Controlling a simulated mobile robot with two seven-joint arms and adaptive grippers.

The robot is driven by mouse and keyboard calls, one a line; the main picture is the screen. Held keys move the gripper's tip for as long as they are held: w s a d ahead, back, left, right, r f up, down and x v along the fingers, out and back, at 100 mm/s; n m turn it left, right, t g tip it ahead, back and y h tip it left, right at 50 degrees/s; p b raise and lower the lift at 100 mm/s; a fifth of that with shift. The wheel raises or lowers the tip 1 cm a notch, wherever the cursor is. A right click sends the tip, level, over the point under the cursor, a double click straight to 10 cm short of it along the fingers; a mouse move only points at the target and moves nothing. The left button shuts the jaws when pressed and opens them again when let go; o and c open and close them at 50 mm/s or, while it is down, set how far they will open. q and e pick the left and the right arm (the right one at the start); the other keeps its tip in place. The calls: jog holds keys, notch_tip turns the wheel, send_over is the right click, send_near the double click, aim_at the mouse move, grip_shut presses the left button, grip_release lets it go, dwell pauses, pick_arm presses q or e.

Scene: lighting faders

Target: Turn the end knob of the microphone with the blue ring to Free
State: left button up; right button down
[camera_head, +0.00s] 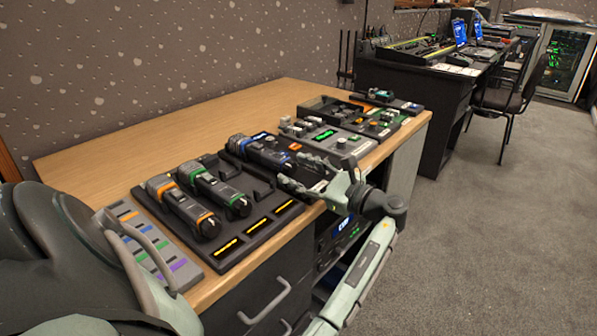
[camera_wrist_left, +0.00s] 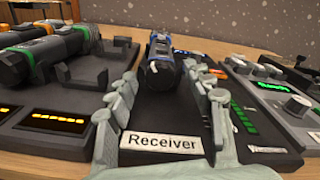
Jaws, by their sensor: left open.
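The microphone with the blue ring (camera_head: 262,150) lies on the desk, to the right of the two other microphones. In the left wrist view the dark microphone (camera_wrist_left: 162,72) lies end-on, its near end toward the camera, with blue showing farther back. My left gripper (camera_head: 308,184) is open at the desk's front edge, to the right of and nearer than this microphone. In the wrist view its fingers (camera_wrist_left: 160,85) stand on both sides of the microphone's near end, with no clear contact. Any marking for Free on the knob is too small to read. My right gripper is not in view.
Microphones with an orange ring (camera_head: 182,207) and a green ring (camera_head: 214,188) lie in a black tray to the left. A "Receiver" label (camera_wrist_left: 160,143) sits below the blue-ringed microphone. A control panel (camera_head: 325,137) stands close on the right. Bare wood (camera_head: 110,150) lies behind.

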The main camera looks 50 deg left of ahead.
pick_arm(q)
notch_tip(320, 180, up, 10)
dwell(0.4)
jog(key=shift+f, duration=0.1)
